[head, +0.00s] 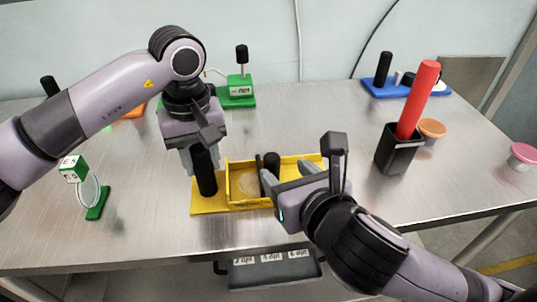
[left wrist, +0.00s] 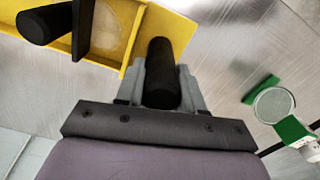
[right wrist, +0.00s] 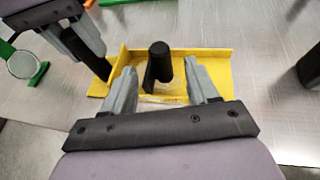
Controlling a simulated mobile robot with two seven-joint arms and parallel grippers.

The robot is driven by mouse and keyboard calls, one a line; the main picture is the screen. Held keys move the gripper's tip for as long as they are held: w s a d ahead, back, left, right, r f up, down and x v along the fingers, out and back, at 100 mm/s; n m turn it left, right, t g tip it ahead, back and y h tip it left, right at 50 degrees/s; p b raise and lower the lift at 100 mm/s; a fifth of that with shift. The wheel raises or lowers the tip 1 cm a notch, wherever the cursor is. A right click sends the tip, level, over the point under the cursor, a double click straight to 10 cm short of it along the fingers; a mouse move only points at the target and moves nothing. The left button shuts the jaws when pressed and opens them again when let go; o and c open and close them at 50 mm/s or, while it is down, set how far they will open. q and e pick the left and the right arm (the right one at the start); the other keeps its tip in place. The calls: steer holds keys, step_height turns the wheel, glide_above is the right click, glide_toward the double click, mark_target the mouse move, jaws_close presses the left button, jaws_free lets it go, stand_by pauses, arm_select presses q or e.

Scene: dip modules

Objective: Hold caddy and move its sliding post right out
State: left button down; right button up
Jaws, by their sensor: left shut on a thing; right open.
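The yellow caddy (head: 240,203) lies on the metal table in front of me, a tray with low walls; it also shows in the left wrist view (left wrist: 112,22) and the right wrist view (right wrist: 215,68). My left gripper (head: 203,172) is shut on the black upright post (head: 206,182) at the caddy's left end. The black sliding post (head: 271,163) stands inside the tray; in the right wrist view (right wrist: 159,62) it rises between the fingers. My right gripper (right wrist: 165,85) is open, its fingers on either side of the sliding post, apart from it.
A black cup (head: 392,155) with a red stick (head: 418,100) stands to the right. Orange (head: 432,128) and pink (head: 523,155) lidded pots are further right. A green-based mirror (head: 90,195) stands left. Green (head: 238,95) and blue (head: 400,88) modules are at the back.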

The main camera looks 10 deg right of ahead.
mark_target(268, 156)
steer(key=x, duration=0.9)
steer(key=shift+w+a+f, duration=0.15)
steer(key=shift+w, duration=0.15)
